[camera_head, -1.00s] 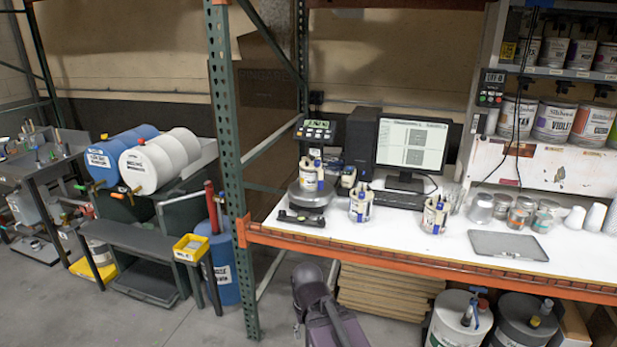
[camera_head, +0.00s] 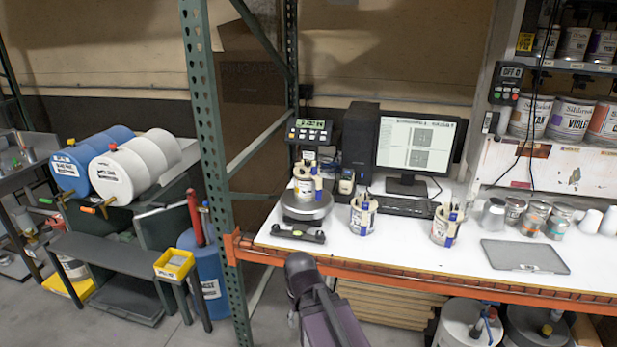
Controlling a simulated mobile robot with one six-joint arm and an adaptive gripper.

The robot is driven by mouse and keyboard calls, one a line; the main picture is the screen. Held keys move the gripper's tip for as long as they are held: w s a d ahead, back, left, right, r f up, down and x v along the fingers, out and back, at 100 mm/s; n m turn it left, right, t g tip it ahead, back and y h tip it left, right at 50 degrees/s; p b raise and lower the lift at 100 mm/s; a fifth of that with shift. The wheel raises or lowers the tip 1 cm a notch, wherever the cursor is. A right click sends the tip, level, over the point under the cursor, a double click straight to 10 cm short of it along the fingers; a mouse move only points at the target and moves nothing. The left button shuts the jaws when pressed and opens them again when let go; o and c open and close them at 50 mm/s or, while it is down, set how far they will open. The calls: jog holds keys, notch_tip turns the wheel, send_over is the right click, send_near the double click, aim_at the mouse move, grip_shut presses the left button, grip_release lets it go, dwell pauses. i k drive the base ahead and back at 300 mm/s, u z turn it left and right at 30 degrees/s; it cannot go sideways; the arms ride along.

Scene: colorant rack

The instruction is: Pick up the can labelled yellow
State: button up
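I cannot read a label saying yellow on any can in view. Large cans stand on the rack at the right: one with a label ending in "AN" (camera_head: 530,116), one labelled violet (camera_head: 570,119), and an orange-labelled can (camera_head: 604,122) cut by the picture edge. Smaller-looking cans stand on the upper shelf (camera_head: 574,44), their labels too small to read surely. My dark purple arm shows at the bottom centre, in front of the bench. I cannot make out my gripper's fingers in this view.
The white bench (camera_head: 400,245) holds a scale (camera_head: 306,204), two tool-filled containers, a monitor (camera_head: 417,145), small cans and a grey tablet (camera_head: 524,256). A green rack post (camera_head: 212,150) rises left of it. Drums lie at left. Some grey floor is clear.

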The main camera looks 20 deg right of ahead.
aim_at(307, 188)
jog(key=i, duration=1.05)
jog(key=u, duration=0.05)
